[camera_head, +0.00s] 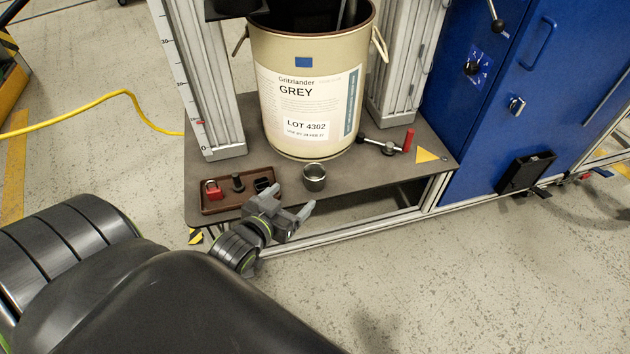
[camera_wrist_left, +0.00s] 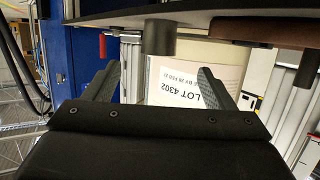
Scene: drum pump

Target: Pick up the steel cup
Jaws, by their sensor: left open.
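The steel cup (camera_head: 314,177) stands upright on the grey bench plate, in front of the drum. It also shows upside down near the top of the left wrist view (camera_wrist_left: 160,38), because that picture is inverted. My left gripper (camera_head: 291,203) is open and empty, near the front edge of the plate, to the near left of the cup and apart from it. In the left wrist view the two fingers (camera_wrist_left: 158,88) are spread, with the cup between their lines and beyond the tips. My right gripper is not in view.
The large drum (camera_head: 305,85) stands behind the cup. A brown tray (camera_head: 222,207) with a red padlock and dark parts lies left of it. A red-handled valve (camera_head: 388,146) lies to the right. A blue cabinet (camera_head: 490,120) stands at the right.

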